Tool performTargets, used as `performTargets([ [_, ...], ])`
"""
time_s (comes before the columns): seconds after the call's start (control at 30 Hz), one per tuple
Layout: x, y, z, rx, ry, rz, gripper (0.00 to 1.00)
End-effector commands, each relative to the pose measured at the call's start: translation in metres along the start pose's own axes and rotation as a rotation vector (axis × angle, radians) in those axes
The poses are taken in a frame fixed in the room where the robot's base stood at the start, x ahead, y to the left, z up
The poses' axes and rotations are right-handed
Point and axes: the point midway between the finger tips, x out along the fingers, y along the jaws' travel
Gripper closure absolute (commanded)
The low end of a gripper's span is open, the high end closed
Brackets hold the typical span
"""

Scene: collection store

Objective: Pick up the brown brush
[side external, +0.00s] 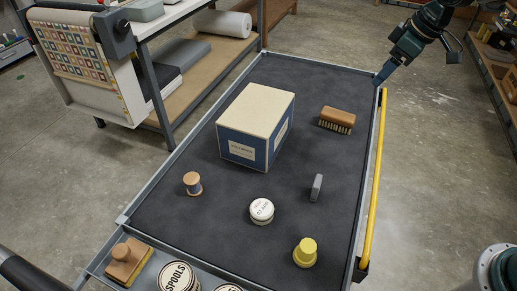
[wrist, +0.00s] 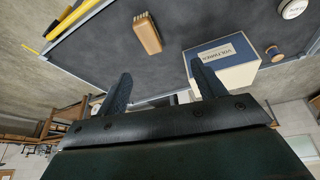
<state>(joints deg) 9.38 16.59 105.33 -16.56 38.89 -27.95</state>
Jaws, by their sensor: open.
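The brown brush (side external: 337,119) lies on the dark cart top, right of the blue and cream box, its pale bristles showing along its lower side. In the wrist view the brush (wrist: 147,33) is above and between the fingers, well apart from them. My gripper (side external: 380,82) is over the cart's far right corner in the side view, up and to the right of the brush. In the wrist view my gripper (wrist: 160,84) has its two dark fingers spread, with nothing between them.
The tall box (side external: 254,125) stands left of the brush. A grey block (side external: 316,187), a round white tin (side external: 261,211), a yellow-topped item (side external: 305,252) and a thread spool (side external: 192,183) stand nearer the front. A yellow rail (side external: 372,190) runs along the cart's right edge. The surface around the brush is clear.

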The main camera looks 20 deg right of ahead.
Motion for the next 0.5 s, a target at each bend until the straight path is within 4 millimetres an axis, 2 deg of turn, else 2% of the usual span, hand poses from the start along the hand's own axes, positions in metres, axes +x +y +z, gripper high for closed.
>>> performTargets([
  [0.03, 0.012, 0.006, -0.002, -0.009, -0.003, -0.01, 0.31],
  [0.3, 0.065, 0.033, -0.011, -0.079, 0.003, -0.054, 0.31],
  [0.5, 0.09, 0.044, -0.014, -0.11, 0.01, -0.073, 0.31],
])
